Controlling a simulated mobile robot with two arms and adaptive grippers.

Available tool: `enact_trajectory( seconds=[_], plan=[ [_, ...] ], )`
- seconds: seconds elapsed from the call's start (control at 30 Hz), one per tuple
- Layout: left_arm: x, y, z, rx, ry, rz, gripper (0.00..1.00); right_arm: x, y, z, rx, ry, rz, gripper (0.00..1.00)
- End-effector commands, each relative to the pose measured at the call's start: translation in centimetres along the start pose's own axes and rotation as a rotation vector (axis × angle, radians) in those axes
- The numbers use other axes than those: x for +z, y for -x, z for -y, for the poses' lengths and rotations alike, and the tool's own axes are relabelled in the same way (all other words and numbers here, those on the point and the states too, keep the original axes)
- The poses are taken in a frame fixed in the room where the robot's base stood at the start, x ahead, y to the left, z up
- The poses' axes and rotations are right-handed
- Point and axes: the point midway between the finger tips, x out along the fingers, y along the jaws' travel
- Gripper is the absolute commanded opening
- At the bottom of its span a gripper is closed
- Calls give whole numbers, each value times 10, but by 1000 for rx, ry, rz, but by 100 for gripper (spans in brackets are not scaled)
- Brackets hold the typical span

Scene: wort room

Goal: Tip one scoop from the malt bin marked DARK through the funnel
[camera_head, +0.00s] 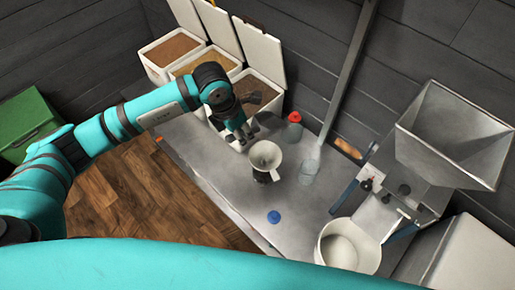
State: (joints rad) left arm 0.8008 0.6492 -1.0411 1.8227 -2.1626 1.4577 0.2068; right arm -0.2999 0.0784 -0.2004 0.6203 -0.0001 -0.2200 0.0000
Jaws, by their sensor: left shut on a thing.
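Three white malt bins with raised lids stand in a row at the back: one with reddish-brown grain (172,48), one with tan grain (203,64), and one with brown grain (262,90) nearest my arm. I cannot read any marking on them. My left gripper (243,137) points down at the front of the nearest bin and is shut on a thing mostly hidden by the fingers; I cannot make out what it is. A pale funnel (265,154) sits upright on a dark vessel on the table, just right of and below the gripper. My right gripper is out of view.
A red-capped bottle (292,130) and a clear glass (309,169) stand near the funnel. A blue cap (274,216) lies on the grey table (225,185). A metal mill hopper (455,135) and a white bucket (348,248) are at right. A green crate (25,120) is at left.

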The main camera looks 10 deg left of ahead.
Motion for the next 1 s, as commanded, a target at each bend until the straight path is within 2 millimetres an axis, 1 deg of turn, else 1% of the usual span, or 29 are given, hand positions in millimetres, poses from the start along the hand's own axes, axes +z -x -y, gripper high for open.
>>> enact_trajectory(
  seconds=[0.03, 0.4, 0.6, 0.87, 1.0],
  plan=[
    [-2, -3, -1, 6, -4, 36, 0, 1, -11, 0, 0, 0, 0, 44],
    [-3, 4, 0, 23, -16, 213, 0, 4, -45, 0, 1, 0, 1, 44],
    [-2, 10, 1, 26, -19, 245, 0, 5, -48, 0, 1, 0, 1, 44],
    [-3, 10, 1, 22, -26, 243, 0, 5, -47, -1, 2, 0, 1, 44],
    [-8, 9, 2, -12, -113, 240, 0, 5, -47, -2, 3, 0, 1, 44]
  ],
)
